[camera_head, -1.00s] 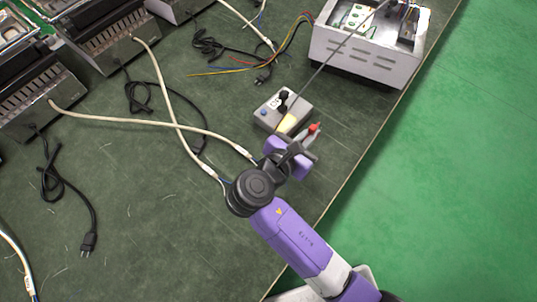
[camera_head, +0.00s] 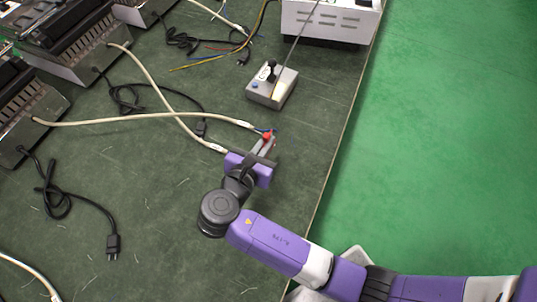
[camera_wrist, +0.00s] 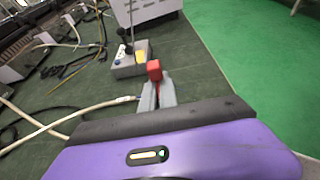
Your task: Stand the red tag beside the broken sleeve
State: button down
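The red tag (camera_head: 267,135) is a small red block at the fingertips of my gripper (camera_head: 265,145). In the wrist view, the tag (camera_wrist: 154,70) stands up between the grey fingers (camera_wrist: 157,96), which look closed on it. Two cream sleeved cables end close to the gripper. The upper sleeve's end (camera_head: 240,123) shows thin bare wires just left of the tag. The lower sleeve's end (camera_head: 216,147) lies left of my gripper. I cannot tell which sleeve is broken, or whether the tag touches the bench.
A grey control box (camera_head: 272,86) with a black knob stands beyond the gripper. A white vented housing (camera_head: 325,22) is at the top. Heaters (camera_head: 65,50) and black cords lie left. The dark green bench (camera_head: 160,215) is mostly clear in front; its edge is to the right.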

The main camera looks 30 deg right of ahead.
notch_tip(320, 180, down, 15)
jog(key=b, duration=0.3)
jog(key=shift+r, duration=0.2)
jog(key=shift+f, duration=0.1)
jog(key=c, duration=1.7)
grip_release()
jog(key=shift+o, duration=0.3)
jog(key=shift+r, duration=0.2)
jog(key=p+v, duration=0.1)
jog(key=v, duration=1.1)
jog(key=shift+f, duration=0.15)
